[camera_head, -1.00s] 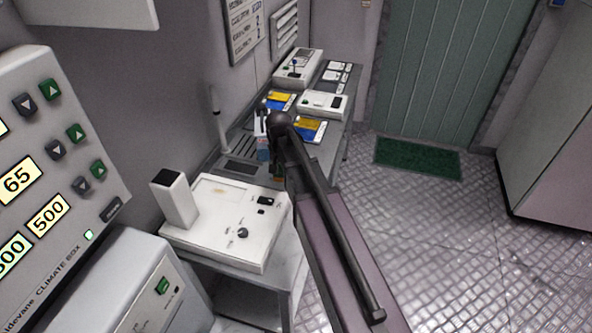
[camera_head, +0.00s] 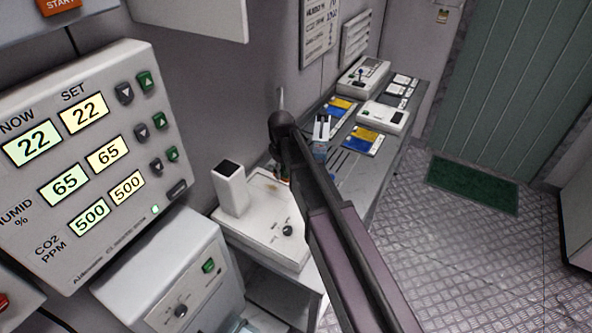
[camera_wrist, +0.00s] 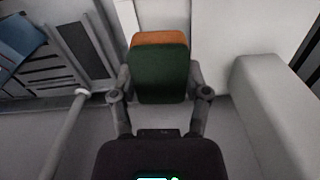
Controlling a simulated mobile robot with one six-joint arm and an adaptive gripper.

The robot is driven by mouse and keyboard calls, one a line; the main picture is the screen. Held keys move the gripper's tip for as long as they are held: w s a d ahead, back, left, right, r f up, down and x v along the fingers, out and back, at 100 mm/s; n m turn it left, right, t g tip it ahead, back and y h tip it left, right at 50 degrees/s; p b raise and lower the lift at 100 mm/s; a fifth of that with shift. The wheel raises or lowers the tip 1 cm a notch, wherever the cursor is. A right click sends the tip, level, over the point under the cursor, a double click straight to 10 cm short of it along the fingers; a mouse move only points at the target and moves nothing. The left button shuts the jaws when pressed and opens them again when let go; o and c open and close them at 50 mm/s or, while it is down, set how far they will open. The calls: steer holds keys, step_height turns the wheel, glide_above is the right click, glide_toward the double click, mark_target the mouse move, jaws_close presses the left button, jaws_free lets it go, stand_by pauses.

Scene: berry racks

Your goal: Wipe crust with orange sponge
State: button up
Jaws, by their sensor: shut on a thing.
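The orange sponge (camera_wrist: 158,40) is in the wrist view, with a dark green face (camera_wrist: 160,78) towards the camera. My gripper (camera_wrist: 160,88) is shut on it, one finger on each side. In the head view my arm hides most of the gripper; only a small orange and green bit shows beside the arm's end. A faint brownish mark, seemingly the crust (camera_head: 269,187), shows on the top of the white bench device (camera_head: 252,222). The sponge is close to that device; I cannot tell whether they touch.
A white upright block (camera_head: 230,190) stands on the device's left side. The climate panel (camera_head: 90,160) and a grey-white box (camera_head: 165,270) are at left. The grey bench (camera_head: 375,168) runs back with cards and instruments. Open floor (camera_head: 450,270) lies at right.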

steer(key=shift+a+r+n, duration=0.15)
steer(key=shift+a+n, duration=0.35)
steer(key=shift+a, duration=0.15)
